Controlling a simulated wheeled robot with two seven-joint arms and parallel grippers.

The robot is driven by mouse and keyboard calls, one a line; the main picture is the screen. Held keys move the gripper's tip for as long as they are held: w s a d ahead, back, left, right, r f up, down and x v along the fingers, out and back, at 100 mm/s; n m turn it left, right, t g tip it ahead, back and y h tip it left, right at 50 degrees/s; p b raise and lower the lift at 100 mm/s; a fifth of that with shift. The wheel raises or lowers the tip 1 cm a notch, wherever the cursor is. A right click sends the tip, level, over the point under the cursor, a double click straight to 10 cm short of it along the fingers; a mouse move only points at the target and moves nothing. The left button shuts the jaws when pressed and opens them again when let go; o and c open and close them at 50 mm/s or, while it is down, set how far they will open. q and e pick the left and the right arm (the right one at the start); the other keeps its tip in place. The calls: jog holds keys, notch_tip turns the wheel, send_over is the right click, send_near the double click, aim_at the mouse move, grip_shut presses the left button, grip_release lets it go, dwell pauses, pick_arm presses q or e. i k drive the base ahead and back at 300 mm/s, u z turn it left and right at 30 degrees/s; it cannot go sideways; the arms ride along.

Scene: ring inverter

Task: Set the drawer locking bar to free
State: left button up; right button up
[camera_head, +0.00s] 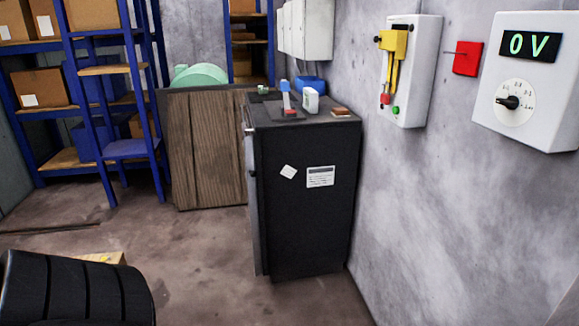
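A black cabinet (305,215) stands against the right wall, its side panel turned toward me. Its front faces left and shows only as a narrow strip. A pale metal piece (249,131) shows at the upper front edge. I cannot tell whether this is the drawer locking bar or how the bar is set. A small upright lever (286,95) with blue and red parts stands on a dark plate on the cabinet top. Neither gripper shows in this view.
Wall panels include a yellow switch box (411,100), a red plate (467,58) and a dial box (483,112) reading 0 V. Blue shelving (125,150) stands at left, and wooden boards (212,155) behind the cabinet.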

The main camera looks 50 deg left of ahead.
aim_at(248, 140)
jog(key=i, duration=0.15)
jog(key=u, duration=1.75)
jog(key=i, duration=1.85)
jog(key=u, duration=0.5)
